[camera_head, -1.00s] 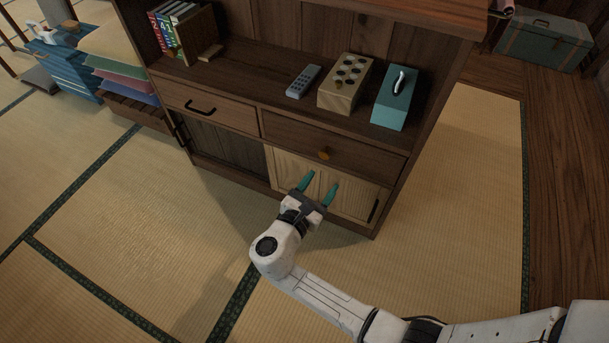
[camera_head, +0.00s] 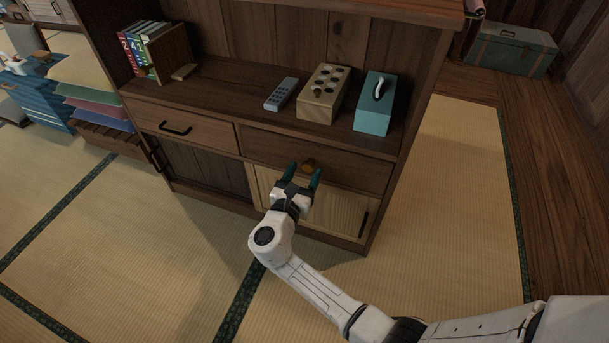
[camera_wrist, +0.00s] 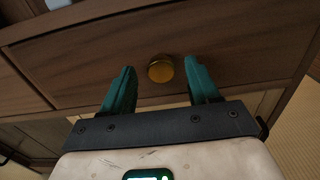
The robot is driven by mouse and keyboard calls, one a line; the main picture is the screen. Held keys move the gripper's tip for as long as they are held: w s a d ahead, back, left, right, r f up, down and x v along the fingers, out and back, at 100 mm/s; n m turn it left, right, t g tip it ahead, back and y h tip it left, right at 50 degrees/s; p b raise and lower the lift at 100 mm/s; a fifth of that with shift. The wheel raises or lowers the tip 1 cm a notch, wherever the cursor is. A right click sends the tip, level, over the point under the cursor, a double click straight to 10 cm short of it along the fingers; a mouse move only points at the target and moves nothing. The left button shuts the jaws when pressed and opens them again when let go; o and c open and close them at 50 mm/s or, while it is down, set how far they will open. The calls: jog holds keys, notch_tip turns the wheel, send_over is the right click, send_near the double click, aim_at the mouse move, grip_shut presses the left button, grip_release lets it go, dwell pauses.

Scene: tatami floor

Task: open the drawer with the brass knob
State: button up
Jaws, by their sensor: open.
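The brass knob (camera_head: 308,165) sits on the front of the right-hand drawer (camera_head: 350,172) of the dark wooden cabinet. That drawer looks shut, its front flush with the cabinet. My gripper (camera_head: 304,174) is open, with its two teal fingers pointing at the drawer front. In the wrist view the knob (camera_wrist: 160,69) lies between the fingertips of my gripper (camera_wrist: 160,80), with space on both sides. It looks slightly nearer the right finger. I cannot tell how deep the fingertips reach around it. Nothing is held.
The left drawer (camera_head: 180,128) has a black bar handle. Below are sliding doors, one dark (camera_head: 210,165) and one pale (camera_head: 335,212). Tatami before the cabinet is clear.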

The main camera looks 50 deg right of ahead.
jog(key=shift+w+d, duration=0.1)
jog(key=shift+d, duration=0.25)
jog(key=shift+c, duration=0.2)
grip_shut()
